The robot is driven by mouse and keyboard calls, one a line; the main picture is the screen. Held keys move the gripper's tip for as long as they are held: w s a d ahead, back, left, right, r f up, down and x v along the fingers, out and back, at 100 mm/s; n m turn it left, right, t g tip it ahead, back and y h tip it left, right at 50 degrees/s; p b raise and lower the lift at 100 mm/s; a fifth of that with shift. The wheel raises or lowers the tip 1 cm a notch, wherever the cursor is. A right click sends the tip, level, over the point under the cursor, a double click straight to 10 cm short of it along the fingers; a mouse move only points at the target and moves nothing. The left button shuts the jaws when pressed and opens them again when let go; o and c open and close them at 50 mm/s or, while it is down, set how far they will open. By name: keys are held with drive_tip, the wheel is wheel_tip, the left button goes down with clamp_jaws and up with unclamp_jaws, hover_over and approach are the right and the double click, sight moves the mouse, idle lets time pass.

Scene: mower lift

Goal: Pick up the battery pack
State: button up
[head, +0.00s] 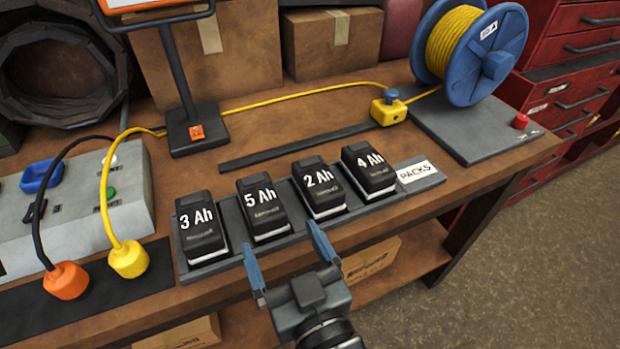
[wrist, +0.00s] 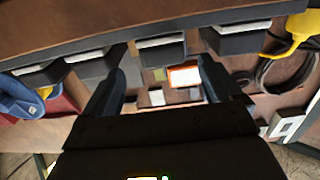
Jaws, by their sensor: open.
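Several black battery packs stand in a row in a dark grey rack (head: 215,268) on the workbench. From left to right they are labelled 3 Ah (head: 200,225), 5 Ah (head: 263,207), 2 Ah (head: 319,187) and 4 Ah (head: 369,171). My gripper (head: 286,243) is open and empty, at the bench's front edge before the 5 Ah and 2 Ah packs, touching neither visibly. In the wrist view, one pack (wrist: 162,48) shows ahead between my gripper's fingers (wrist: 160,75); no label is readable there.
A grey control box (head: 75,215) with orange and yellow plugs (head: 127,259) is at the left. A screen stand (head: 192,128) is behind the rack. A blue cable reel (head: 495,65) is at the back right. A shelf (head: 400,270) runs below the bench top.

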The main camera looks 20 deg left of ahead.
sight(264, 207)
drive_tip(key=shift+w+a+r, duration=0.15)
drive_tip(key=shift+w+a, duration=0.25)
drive_tip(key=shift+x, duration=0.85)
drive_tip(key=shift+f+p+x, duration=0.2)
drive_tip(key=shift+p+x, duration=0.25)
drive_tip(key=shift+x, duration=0.95)
drive_tip(key=shift+f+p+x, duration=0.15)
drive_tip(key=shift+p+x, duration=0.3)
drive_tip(key=shift+x, duration=0.95)
drive_tip(key=shift+s+a, duration=0.15)
drive_tip(key=shift+s, duration=0.05)
drive_tip(key=c, duration=1.3)
drive_tip(key=shift+r, duration=0.1)
drive_tip(key=shift+c, duration=0.6)
